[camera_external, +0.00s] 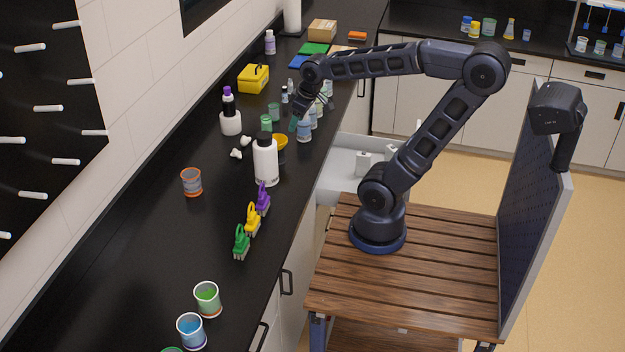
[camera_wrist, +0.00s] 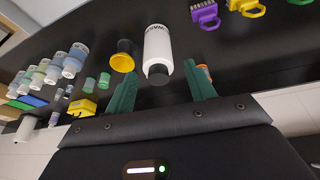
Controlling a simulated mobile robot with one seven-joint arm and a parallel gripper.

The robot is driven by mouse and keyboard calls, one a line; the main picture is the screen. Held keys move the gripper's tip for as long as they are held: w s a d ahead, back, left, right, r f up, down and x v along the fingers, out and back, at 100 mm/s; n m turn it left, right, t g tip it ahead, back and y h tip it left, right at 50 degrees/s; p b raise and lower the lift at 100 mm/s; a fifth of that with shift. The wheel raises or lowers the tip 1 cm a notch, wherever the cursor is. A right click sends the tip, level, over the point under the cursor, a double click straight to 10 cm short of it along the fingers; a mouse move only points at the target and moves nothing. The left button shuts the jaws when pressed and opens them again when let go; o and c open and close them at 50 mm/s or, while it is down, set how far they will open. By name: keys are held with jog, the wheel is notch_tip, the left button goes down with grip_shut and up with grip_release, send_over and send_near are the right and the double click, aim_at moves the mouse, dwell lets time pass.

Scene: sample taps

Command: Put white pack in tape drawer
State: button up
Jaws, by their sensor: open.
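The open drawer (camera_external: 340,158) is pale and sticks out from the counter behind my arm's base. Two small white items, one (camera_external: 363,162) nearer and one (camera_external: 391,152) farther, show in it, partly screened by my arm. I cannot tell whether either is the white pack, or whether this is the tape drawer. My gripper (camera_external: 295,122) is over the counter near the lidded cups, apart from the drawer. In the wrist view its green fingers (camera_wrist: 160,75) are spread, with nothing held between them. A white bottle (camera_wrist: 157,43) with a black cap lies beyond them.
The white bottle (camera_external: 265,160) stands on the counter by a yellow cup (camera_external: 280,142). Several cups (camera_external: 305,128) crowd near my gripper. Small white pieces (camera_external: 240,148) lie left of the bottle. Brushes (camera_external: 252,220) stand nearer. The counter's left middle is fairly clear.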

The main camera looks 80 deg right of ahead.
jog(key=s+a+n+t+y, duration=0.1)
jog(key=s+a, duration=0.5)
jog(key=a, duration=0.1)
jog(key=shift+r, duration=0.35)
dwell(1.0)
